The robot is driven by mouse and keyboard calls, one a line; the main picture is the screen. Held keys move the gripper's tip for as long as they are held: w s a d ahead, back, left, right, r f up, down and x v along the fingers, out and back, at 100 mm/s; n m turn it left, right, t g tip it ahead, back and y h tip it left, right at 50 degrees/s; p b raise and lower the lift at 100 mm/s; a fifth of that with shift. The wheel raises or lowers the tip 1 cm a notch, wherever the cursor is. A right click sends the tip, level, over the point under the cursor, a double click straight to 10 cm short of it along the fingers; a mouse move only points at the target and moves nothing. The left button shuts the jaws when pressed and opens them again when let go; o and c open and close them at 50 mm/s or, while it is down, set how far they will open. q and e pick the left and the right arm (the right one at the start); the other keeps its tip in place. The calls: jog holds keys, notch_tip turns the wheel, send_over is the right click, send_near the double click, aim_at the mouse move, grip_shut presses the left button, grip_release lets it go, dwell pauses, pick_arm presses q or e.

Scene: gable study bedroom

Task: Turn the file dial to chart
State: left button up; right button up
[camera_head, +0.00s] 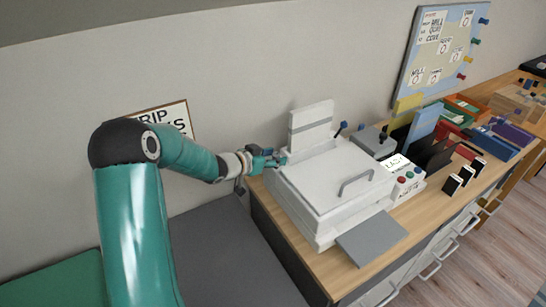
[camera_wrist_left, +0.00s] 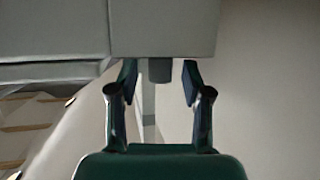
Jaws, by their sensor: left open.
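A white machine with a handled lid (camera_head: 330,183) stands on the wooden desk. My left gripper (camera_head: 268,160) is at its back left side, open. In the left wrist view, a short grey knob (camera_wrist_left: 161,70) sticks out of a pale grey housing (camera_wrist_left: 162,28). The open fingers of my left gripper (camera_wrist_left: 160,84) stand either side of the knob, with a gap on each side. I cannot read any dial marking, so I cannot tell whether this knob is the file dial or where it points. My right gripper is not in view.
A control panel with coloured buttons (camera_head: 402,180) and a lit label (camera_head: 396,165) is right of the lid. A grey box with dark levers (camera_head: 373,142) stands behind it. Folders and trays (camera_head: 490,145) crowd the desk's right. A grey flap (camera_head: 371,239) lies in front.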

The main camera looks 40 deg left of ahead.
pick_arm(q)
grip_shut()
dwell(0.3)
jog(key=shift+p, duration=0.4)
